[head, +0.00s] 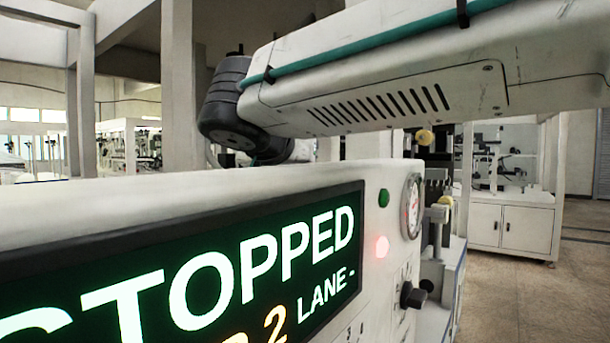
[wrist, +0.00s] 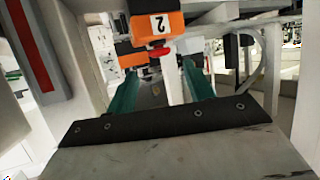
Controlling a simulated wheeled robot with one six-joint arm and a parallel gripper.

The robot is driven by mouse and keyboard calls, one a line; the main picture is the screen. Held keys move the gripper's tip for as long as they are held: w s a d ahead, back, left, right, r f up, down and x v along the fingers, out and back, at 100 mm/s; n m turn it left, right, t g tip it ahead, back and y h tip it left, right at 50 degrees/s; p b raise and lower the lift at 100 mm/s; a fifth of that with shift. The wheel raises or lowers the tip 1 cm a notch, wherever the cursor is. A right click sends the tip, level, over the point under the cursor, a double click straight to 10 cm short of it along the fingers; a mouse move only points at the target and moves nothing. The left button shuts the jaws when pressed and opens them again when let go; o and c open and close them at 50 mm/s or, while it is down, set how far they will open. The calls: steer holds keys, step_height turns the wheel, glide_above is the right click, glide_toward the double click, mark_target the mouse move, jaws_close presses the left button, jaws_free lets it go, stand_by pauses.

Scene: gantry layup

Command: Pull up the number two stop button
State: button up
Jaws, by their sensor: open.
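The number two stop button (wrist: 160,52) shows in the wrist view as a small red cap just below an orange box (wrist: 143,28) with a white label reading 2. My gripper (wrist: 160,72) is open, with one teal finger on each side of the picture's middle. The red cap lies beyond the fingertips, roughly in line with the gap between them. I cannot tell how far off it is, and nothing is held. In the head view the button and my gripper are hidden; only my arm shows, reaching over the panel.
In the head view a white panel (head: 300,185) with a STOPPED display (head: 200,275) fills the lower left. It carries a green button (head: 384,197), a red light (head: 381,247), a gauge (head: 412,207) and a black knob (head: 412,295). Open floor (head: 540,300) lies at right.

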steer(key=x, duration=0.5)
steer(key=shift+c, duration=0.3)
steer(key=shift+r, duration=0.1)
jaws_close()
